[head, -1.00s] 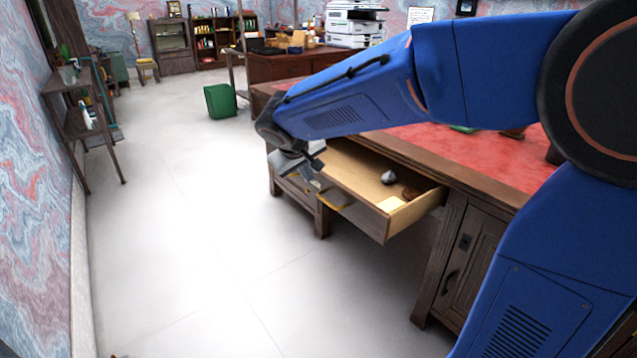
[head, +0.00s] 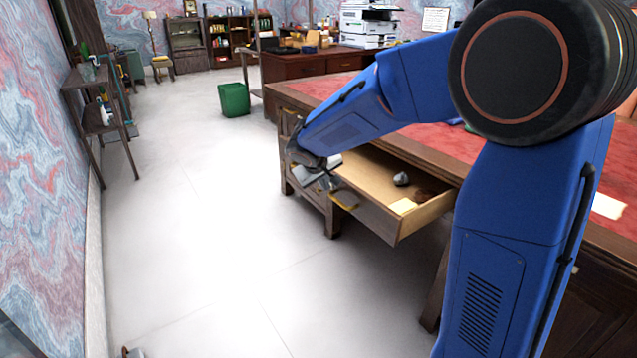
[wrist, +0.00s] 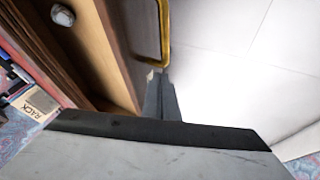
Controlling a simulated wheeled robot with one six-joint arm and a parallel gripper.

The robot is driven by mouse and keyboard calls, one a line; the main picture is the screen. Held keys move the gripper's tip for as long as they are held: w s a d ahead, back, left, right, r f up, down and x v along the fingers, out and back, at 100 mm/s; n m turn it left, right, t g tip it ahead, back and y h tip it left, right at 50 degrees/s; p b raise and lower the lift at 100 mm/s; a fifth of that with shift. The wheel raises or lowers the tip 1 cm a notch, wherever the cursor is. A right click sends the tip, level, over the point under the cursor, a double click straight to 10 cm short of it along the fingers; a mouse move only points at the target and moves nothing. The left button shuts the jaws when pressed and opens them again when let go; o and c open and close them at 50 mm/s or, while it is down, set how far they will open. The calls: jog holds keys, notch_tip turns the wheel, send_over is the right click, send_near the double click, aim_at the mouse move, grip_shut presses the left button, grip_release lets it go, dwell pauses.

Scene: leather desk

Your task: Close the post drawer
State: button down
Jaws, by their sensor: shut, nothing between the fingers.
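The post drawer (head: 376,216) is pulled well out of the red-topped wooden desk (head: 445,146) in the head view. It holds a small grey object (head: 401,179), a dark brown item and a pale yellow paper (head: 403,205). Its yellow handle (head: 343,200) is on the front; the handle also shows in the wrist view (wrist: 163,35). My gripper (head: 326,180) is shut and empty, near the drawer front's far end, beside the handle. In the wrist view its fingertips (wrist: 155,76) lie close to the drawer front and the handle's lower end; I cannot tell whether they touch.
A green bin (head: 233,99) stands on the floor beyond the desk. A wooden shelf (head: 98,115) stands along the left wall. The pale floor (head: 200,230) between shelf and desk is clear. In the wrist view a box marked RACK (wrist: 38,105) shows at left.

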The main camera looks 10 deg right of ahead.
jog(key=shift+w+d, duration=0.2)
jog(key=shift+d, duration=0.3)
jog(key=shift+w+d, duration=0.15)
jog(key=shift+d, duration=0.35)
jog(key=w+d, duration=0.2)
jog(key=d, duration=0.5)
jog(key=w+d, duration=0.3)
jog(key=d, duration=0.3)
jog(key=w+d, duration=0.2)
jog(key=d, duration=0.5)
jog(key=shift+w+d, duration=0.25)
jog(key=shift+d, duration=0.1)
jog(key=shift+a, duration=0.1)
